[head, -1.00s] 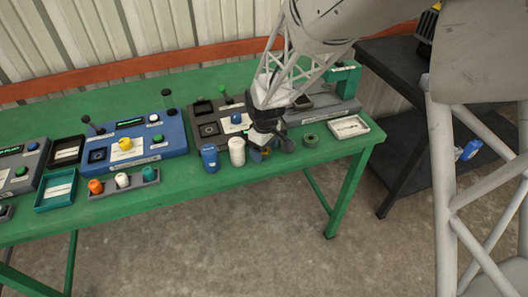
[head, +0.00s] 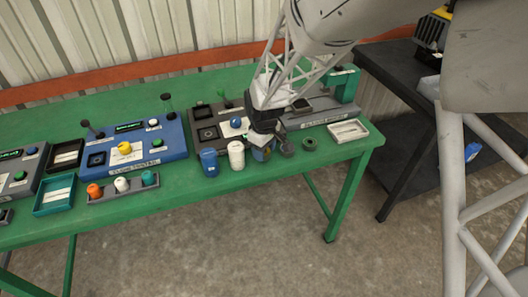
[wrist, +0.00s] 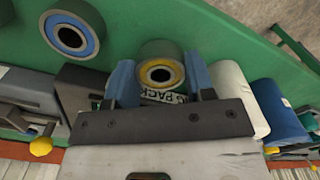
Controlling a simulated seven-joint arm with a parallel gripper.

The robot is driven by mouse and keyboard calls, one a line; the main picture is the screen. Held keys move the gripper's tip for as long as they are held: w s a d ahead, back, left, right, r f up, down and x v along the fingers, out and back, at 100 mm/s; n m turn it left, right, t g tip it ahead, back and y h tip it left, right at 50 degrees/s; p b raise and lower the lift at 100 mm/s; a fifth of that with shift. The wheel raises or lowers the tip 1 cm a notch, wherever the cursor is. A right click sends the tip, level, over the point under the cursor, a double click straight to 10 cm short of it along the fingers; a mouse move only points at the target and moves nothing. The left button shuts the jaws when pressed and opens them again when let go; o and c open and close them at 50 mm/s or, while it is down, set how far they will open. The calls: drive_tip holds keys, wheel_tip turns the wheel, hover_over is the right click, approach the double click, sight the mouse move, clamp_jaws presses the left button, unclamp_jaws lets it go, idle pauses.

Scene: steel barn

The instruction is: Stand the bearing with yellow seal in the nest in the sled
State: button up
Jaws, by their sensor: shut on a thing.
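The bearing with yellow seal (wrist: 161,72) is between the two blue fingers of my gripper (wrist: 163,88) in the wrist view. Its ring face and dark bore point toward the wrist camera. In the head view my gripper (head: 262,150) is low at the table's front edge, beside a white bottle, and mostly covers the bearing. I cannot tell whether the bearing touches the table. A grey machine (head: 322,108) with a green post (head: 345,84) stands behind and to the right. A dark square part on it is partly hidden by my arm; I cannot clearly tell the sled's nest.
A bearing with a blue seal (wrist: 70,35) lies nearby on the green table (head: 215,182). The white bottle (head: 236,154) and a blue bottle (head: 209,162) stand left of my gripper. A pale tray (head: 347,130) is at the right. A blue control box (head: 150,150) is further left.

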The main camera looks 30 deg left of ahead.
wheel_tip(320, 180, up, 2)
drive_tip(key=shift+r, duration=0.2)
drive_tip(key=s+d+r, duration=0.1)
drive_tip(key=s+d, duration=0.9)
drive_tip(key=s, duration=0.2)
drive_tip(key=shift+d+r, duration=0.15)
drive_tip(key=shift+d, duration=0.1)
idle(0.4)
drive_tip(key=w+r, duration=0.2)
drive_tip(key=w, duration=1)
drive_tip(key=w+r, duration=0.3)
drive_tip(key=w, duration=0.9)
drive_tip(key=shift+w+r, duration=0.25)
drive_tip(key=shift+r, duration=0.1)
drive_tip(key=shift+w+a, duration=0.1)
drive_tip(key=shift+a, duration=0.05)
drive_tip(key=w+a, duration=0.2)
drive_tip(key=w, duration=0.2)
drive_tip(key=w+a+f, duration=0.1)
drive_tip(key=w+a, duration=0.2)
drive_tip(key=w, duration=0.2)
drive_tip(key=w+a, duration=0.2)
drive_tip(key=w, duration=0.2)
drive_tip(key=shift+w+a+f, duration=0.3)
drive_tip(key=shift+w, duration=0.05)
